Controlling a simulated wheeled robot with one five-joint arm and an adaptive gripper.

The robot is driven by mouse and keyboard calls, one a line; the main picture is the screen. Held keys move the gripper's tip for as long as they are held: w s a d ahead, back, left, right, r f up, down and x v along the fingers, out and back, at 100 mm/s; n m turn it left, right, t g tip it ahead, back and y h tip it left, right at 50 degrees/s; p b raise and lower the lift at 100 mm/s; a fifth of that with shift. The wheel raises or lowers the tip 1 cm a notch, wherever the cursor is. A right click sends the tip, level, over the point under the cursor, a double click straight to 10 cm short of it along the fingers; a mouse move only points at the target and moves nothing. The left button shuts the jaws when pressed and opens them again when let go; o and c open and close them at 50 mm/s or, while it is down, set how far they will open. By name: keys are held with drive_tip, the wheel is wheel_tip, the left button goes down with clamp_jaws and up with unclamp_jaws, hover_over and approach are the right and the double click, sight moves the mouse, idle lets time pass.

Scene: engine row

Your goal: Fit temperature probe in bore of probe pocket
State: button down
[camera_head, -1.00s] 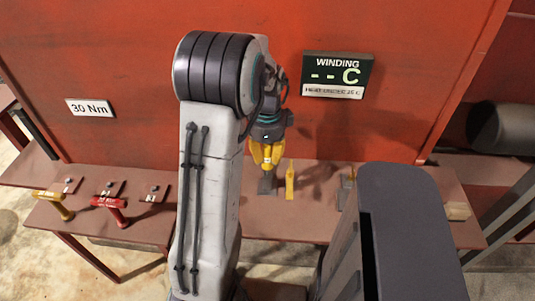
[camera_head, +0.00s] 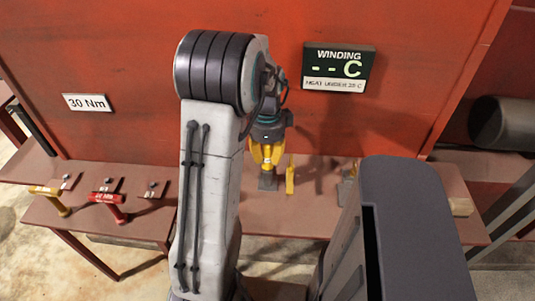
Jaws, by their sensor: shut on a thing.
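My gripper (camera_head: 267,164) has yellow fingers and hangs pointing down over the bench, just right of my upper arm. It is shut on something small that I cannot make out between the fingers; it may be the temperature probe. A dark grey block-like shape (camera_head: 267,183) shows directly below the fingers; I cannot tell if they touch. A slim yellow upright piece (camera_head: 290,181) stands close to the right of the gripper. A small grey and tan fitting (camera_head: 347,188) is farther right, partly hidden by my body. I cannot identify the probe pocket or see its bore.
The red-brown bench (camera_head: 305,222) runs along a red wall. A display (camera_head: 338,68) reads "WINDING --C". A "30 Nm" sign (camera_head: 87,102) hangs left. Yellow-handled (camera_head: 48,195) and red-handled (camera_head: 107,198) tools lie on the left bench.

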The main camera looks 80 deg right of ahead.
drive_tip(key=shift+f+b, duration=0.5)
drive_tip(key=shift+f, duration=0.25)
drive_tip(key=c, duration=1)
unclamp_jaws()
drive_tip(key=r, duration=1.2)
drive_tip(key=shift+a, duration=0.2)
